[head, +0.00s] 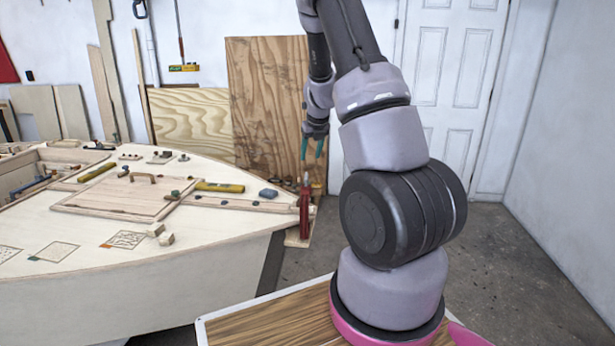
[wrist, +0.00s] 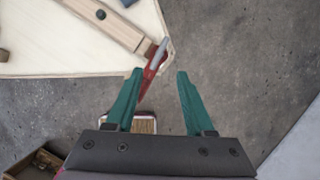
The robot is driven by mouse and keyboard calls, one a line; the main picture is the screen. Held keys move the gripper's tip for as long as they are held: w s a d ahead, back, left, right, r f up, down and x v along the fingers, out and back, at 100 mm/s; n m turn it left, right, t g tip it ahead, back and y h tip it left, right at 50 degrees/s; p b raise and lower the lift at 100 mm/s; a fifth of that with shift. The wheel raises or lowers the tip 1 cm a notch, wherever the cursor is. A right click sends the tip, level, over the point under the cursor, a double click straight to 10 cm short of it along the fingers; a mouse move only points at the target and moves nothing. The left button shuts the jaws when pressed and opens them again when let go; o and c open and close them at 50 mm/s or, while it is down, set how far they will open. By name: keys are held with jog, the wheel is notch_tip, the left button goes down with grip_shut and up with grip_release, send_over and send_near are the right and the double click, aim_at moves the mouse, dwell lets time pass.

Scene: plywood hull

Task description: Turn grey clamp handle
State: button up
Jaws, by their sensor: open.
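A clamp with a red body (head: 304,209) stands at the pointed end of the plywood hull (head: 215,255). In the wrist view the clamp's grey handle (wrist: 157,54) lies at a slant over the hull's tip, with the red part (wrist: 147,82) below it. My gripper (head: 313,148) is above the clamp in the head view. In the wrist view my gripper (wrist: 159,72) has its two green fingers wide apart with nothing held. The handle is beyond the fingertips, nearer the left finger, which covers part of the red body. I cannot tell the height gap.
A hatch board (head: 125,195) with a handle, yellow tools (head: 220,187) and small blocks lie on the hull deck. Plywood sheets (head: 268,95) lean on the wall behind. The concrete floor (head: 530,265) at right is clear. An open wooden box (wrist: 35,165) shows at lower left in the wrist view.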

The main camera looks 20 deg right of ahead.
aim_at(307, 176)
jog(key=x, duration=1)
jog(key=shift+f, duration=0.2)
jog(key=shift+c, duration=0.3)
